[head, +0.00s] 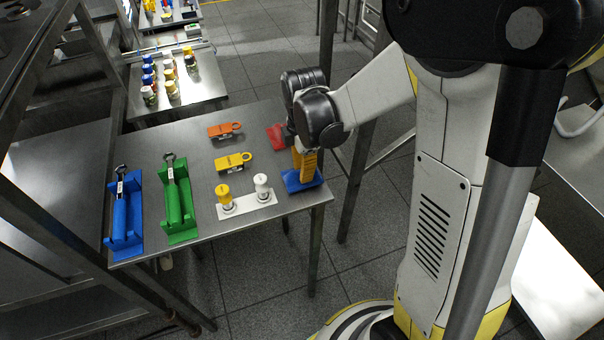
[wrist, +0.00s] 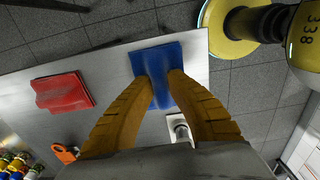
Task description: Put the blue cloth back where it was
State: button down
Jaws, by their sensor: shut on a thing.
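The blue cloth (head: 303,183) is at the near right corner of the metal table (head: 175,140). In the wrist view the blue cloth (wrist: 152,59) lies between and beyond my fingertips. My gripper (head: 304,172) points down with its yellow fingers on the cloth; in the wrist view the gripper (wrist: 160,84) is shut on it. The cloth appears at table level; I cannot tell whether it is slightly lifted. A red cloth (head: 276,136) lies farther back on the table and also shows in the wrist view (wrist: 62,92).
A white holder (head: 247,205) with yellow-topped and white-topped pieces stands left of the blue cloth. Yellow (head: 233,161) and orange (head: 224,130) tagged items lie behind it. Green (head: 179,205) and blue (head: 126,215) holders stand at the left. Bare table lies between them.

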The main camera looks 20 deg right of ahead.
jog(key=shift+f, duration=0.6)
jog(key=shift+f, duration=0.2)
jog(key=c, duration=1.4)
grip_release()
jog(key=shift+r, duration=0.2)
